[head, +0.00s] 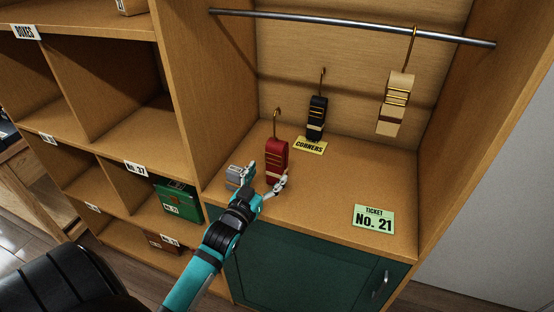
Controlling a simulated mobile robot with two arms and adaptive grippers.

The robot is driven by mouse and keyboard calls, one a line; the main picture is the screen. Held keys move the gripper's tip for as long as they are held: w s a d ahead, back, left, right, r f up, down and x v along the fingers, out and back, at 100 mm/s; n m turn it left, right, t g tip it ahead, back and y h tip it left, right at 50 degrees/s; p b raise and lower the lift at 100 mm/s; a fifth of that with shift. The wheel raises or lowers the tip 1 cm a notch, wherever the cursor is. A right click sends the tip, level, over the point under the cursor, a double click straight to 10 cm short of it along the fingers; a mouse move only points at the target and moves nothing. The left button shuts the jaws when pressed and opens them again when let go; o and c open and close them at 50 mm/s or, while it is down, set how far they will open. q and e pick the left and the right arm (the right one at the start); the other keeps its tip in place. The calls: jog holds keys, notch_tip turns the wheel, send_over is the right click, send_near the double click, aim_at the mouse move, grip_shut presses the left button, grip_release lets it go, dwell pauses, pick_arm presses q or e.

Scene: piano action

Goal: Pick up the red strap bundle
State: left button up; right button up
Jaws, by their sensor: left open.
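The red strap bundle (277,154) stands upright on the wooden counter, with a brass hook rising from its top and a pale band near its base. My left gripper (264,177) reaches in from below and is open. Its fingers lie on either side of the bundle's lower part, one toward the left and one at the right edge. I cannot tell whether the fingers touch it. My right gripper is not in view.
A black strap bundle (317,119) stands behind, by a yellow "CORNERS" card (310,147). A cream bundle (396,100) hangs from the metal rail (350,29). A green ticket (374,219) lies at right. Shelves with a green box (178,201) stand left.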

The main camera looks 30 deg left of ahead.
aim_at(274, 165)
pick_arm(q)
jog(key=shift+w+a, duration=0.1)
jog(key=shift+w, duration=1.05)
jog(key=w+p, duration=0.1)
jog(key=w, duration=0.1)
jog(key=w+a+p, duration=0.1)
jog(key=w, duration=0.1)
jog(key=shift+w, duration=0.5)
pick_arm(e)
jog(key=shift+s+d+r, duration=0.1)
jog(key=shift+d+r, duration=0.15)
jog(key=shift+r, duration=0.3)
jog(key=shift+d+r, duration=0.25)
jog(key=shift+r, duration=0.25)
pick_arm(q)
jog(key=shift+s, duration=0.1)
jog(key=shift+c, duration=0.3)
jog(key=shift+c, duration=1.2)
jog(key=c, duration=1.1)
